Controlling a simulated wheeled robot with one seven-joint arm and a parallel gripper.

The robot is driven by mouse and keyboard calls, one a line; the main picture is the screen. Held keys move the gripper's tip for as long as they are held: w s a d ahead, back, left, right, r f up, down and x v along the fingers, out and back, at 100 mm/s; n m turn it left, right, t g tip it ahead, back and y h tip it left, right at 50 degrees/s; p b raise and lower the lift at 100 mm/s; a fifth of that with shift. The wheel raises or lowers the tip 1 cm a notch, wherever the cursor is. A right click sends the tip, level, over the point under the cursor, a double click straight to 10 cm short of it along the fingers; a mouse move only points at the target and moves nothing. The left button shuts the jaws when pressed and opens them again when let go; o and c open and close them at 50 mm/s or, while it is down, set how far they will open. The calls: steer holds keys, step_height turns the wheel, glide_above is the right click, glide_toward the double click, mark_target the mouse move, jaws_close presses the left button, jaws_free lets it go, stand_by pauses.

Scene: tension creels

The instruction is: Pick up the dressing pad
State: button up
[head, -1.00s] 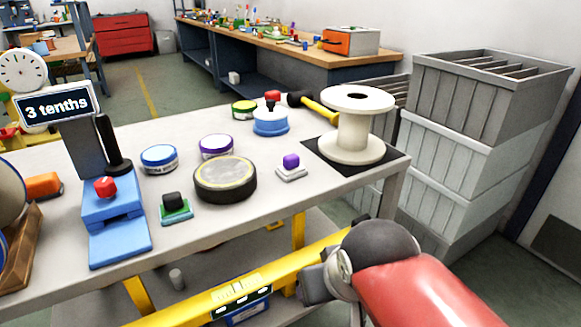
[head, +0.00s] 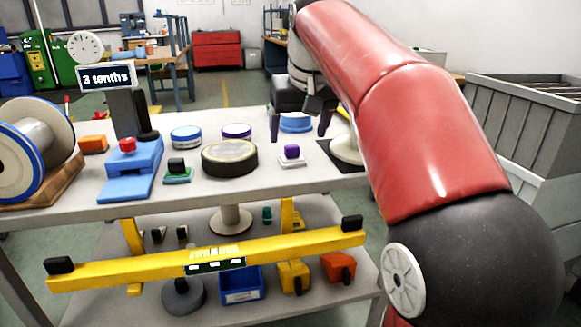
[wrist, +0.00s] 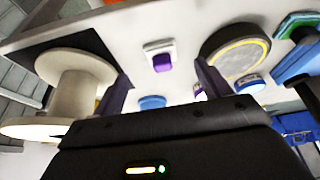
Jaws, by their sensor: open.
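Two small knobbed pads lie on the table, and I cannot tell for sure which one is the dressing pad. One is a white pad (head: 291,162) with a purple knob. It also shows in the wrist view (wrist: 150,47), between and beyond my fingertips. The other is a green pad (head: 178,179) with a black knob, further left. It also shows at the upper right of the wrist view (wrist: 297,24). My gripper (head: 300,128) is open and empty, pointing down over the table's right part, near the white pad and apart from it.
A round black disc (head: 230,160) lies left of the white pad. A pale spool (head: 347,150) stands at right, partly behind my arm. Blue (head: 187,138) and purple (head: 236,131) tins sit behind. A yellow level bar (head: 150,271) crosses below the tabletop.

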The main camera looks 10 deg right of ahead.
mark_target(293, 146)
steer(key=shift+b+x, duration=0.3)
steer(key=shift+x, duration=0.9)
steer(key=shift+w+a+f+b, duration=0.1)
steer(key=shift+w+f+b, duration=0.1)
steer(key=shift+w+f, duration=0.8)
steer(key=shift+w+f+b, duration=0.2)
steer(key=shift+w+f, duration=0.6)
steer(key=shift+f, duration=0.4)
steer(key=c, duration=1.1)
